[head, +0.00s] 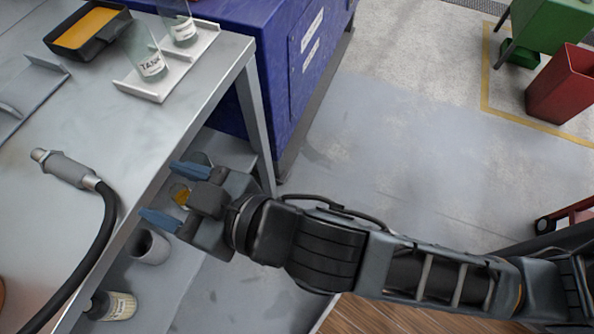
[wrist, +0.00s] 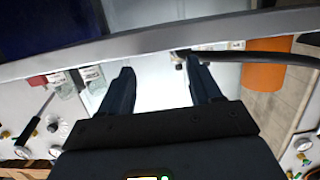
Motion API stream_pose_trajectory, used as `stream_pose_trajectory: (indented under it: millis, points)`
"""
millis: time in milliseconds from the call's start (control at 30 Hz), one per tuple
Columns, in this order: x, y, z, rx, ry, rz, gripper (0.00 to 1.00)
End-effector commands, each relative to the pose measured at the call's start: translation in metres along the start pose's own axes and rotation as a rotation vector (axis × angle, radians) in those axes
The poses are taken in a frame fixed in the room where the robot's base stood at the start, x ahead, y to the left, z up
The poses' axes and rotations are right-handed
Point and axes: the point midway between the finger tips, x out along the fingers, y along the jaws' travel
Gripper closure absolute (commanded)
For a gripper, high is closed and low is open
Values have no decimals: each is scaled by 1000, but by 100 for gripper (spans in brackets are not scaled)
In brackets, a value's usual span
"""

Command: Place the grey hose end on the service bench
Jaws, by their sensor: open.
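The grey hose end (head: 68,170) lies on the bare top of the steel bench (head: 130,130), with its metal tip to the left. Its black hose (head: 97,245) curves toward the lower left. My gripper (head: 172,195) is open and empty. It is right of the hose end, apart from it, at the bench's right edge in the head view. In the wrist view the two fingers (wrist: 162,78) are spread, and the hose end (wrist: 181,58) appears close to the right finger. I cannot tell its exact depth there.
A tray with orange contents (head: 88,32) and a white rack (head: 165,75) with labelled glasses stand at the bench's back. A blue cabinet (head: 285,60) is behind; open floor lies right.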

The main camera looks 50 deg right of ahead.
Motion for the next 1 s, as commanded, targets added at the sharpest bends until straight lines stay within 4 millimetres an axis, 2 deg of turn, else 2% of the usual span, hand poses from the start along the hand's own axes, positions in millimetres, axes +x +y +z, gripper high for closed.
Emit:
stream_pose_trajectory:
  millis: [33, 100, 300, 433, 600, 700, 800, 1000]
  points:
    - [-17, 12, 17, 0, -22, 10, 36]
    - [-40, 26, 32, 0, -33, 19, 36]
    - [-110, 55, 64, 18, -58, 59, 36]
    - [-158, 69, 73, 35, -66, 105, 36]
    - [-218, 80, 74, 59, -72, 179, 36]
    - [-244, 84, 70, 70, -72, 221, 36]
    - [-260, 86, 67, 75, -71, 251, 36]
    - [-271, 87, 63, 79, -69, 271, 36]
